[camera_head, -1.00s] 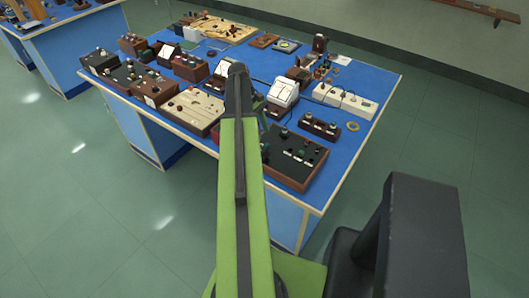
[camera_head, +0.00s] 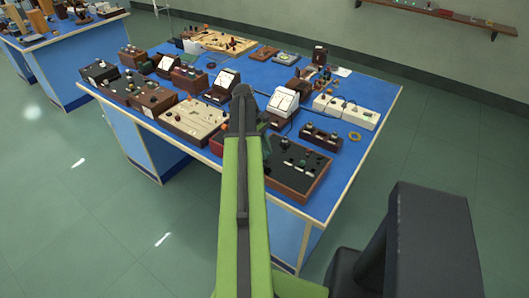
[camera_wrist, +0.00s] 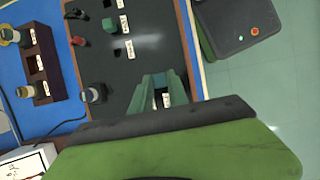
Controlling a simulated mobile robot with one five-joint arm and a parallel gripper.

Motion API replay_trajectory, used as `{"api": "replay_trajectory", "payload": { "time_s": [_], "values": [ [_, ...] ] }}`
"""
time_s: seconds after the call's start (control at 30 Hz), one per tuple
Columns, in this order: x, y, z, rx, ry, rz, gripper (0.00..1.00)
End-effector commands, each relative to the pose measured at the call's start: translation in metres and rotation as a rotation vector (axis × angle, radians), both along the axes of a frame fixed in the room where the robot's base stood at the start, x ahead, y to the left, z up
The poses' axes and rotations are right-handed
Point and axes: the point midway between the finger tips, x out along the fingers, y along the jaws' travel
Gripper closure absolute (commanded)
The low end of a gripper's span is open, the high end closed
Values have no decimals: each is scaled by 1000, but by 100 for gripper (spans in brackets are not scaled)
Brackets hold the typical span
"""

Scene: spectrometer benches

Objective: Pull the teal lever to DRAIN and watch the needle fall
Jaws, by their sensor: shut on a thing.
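A black-topped control panel (camera_head: 304,160) with wooden sides lies at the bench's near right corner. In the wrist view the same panel (camera_wrist: 125,70) fills the middle, with knobs and small white labels. My gripper (camera_wrist: 163,80) is over the panel's lower right part, its two green fingers close together on the teal lever (camera_wrist: 160,82). The lever is mostly hidden between the fingers and close to them in colour. A white label (camera_wrist: 166,98) shows between the fingers. I cannot read the labels or make out a needle.
A red knob (camera_wrist: 78,40), a green knob (camera_wrist: 108,25) and a grey knob (camera_wrist: 91,95) stand on the panel. A white-faced meter (camera_head: 284,101) and a white socket strip (camera_head: 346,111) are behind it. The blue bench (camera_head: 345,160) is bare at its right edge.

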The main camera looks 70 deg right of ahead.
Motion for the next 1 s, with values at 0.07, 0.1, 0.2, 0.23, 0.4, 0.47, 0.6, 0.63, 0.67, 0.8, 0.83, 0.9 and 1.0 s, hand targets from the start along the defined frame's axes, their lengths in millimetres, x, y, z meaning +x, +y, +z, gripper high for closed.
{"api": "replay_trajectory", "payload": {
  "time_s": [0.07,0.1,0.2,0.23,0.4,0.47,0.6,0.63,0.67,0.8,0.83,0.9,1.0],
  "values": [
    [-2,15,0,1,0,1,100],
    [0,8,0,1,0,1,100],
    [2,5,-1,-7,3,3,100],
    [2,6,-1,-12,4,3,100],
    [4,11,-2,-76,21,6,100],
    [5,14,-3,-111,29,7,100],
    [7,21,-6,-204,52,8,100],
    [7,23,-6,-225,57,7,100],
    [7,24,-7,-243,62,8,100],
    [9,30,-10,-331,83,7,100],
    [10,31,-10,-348,87,8,100],
    [11,33,-11,-383,95,7,100],
    [11,35,-12,-424,106,7,100]
  ]
}}
